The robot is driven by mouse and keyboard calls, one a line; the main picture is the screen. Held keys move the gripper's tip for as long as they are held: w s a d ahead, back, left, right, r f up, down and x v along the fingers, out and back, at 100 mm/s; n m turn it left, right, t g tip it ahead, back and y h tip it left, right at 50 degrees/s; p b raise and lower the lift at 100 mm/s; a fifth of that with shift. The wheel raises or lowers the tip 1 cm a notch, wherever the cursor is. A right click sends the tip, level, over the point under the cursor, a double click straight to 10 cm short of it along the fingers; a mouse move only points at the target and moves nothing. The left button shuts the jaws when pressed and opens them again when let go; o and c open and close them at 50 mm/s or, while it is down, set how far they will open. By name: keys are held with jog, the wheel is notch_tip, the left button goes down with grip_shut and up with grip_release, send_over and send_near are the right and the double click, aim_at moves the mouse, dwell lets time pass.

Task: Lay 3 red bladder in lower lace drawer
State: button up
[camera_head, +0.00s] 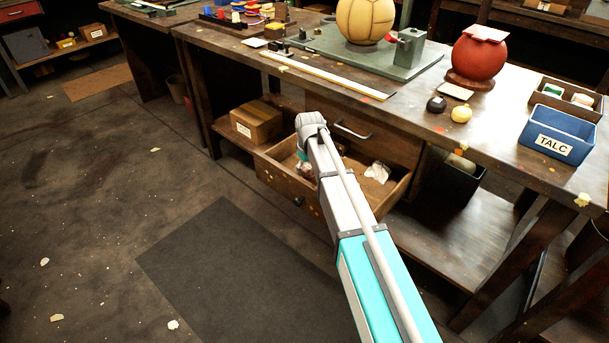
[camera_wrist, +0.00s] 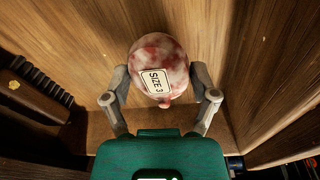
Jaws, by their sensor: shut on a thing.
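A bladder (camera_wrist: 158,62), mottled red and white with a "SIZE 3" label, sits between the fingers of my gripper (camera_wrist: 158,82) in the wrist view. My gripper is shut on it. In the head view the lower drawer (camera_head: 395,197) is pulled out under the bench, and my arm reaches down over its left part. A small reddish-white part of the bladder (camera_head: 303,168) shows beside my arm there, within the drawer's outline. Wooden drawer boards surround it in the wrist view. Whether it touches the drawer floor I cannot tell.
A crumpled white item (camera_head: 377,172) lies in the drawer's right part. A shut drawer (camera_head: 375,135) is above it. A cardboard box (camera_head: 256,121) stands on the shelf to the left. The bench top holds a red ball (camera_head: 479,58) and a blue TALC bin (camera_head: 556,136).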

aim_at(309, 169)
jog(key=shift+f+b, duration=0.5)
jog(key=shift+f, duration=0.35)
jog(key=o, duration=1)
jog(key=shift+o, duration=0.2)
jog(key=r+p, duration=0.4)
jog(key=s+r+p, duration=0.1)
jog(key=r+p, duration=0.7)
jog(key=shift+s+d, duration=0.15)
jog(key=shift+d, duration=0.1)
jog(key=shift+s+d, duration=0.1)
dwell(0.4)
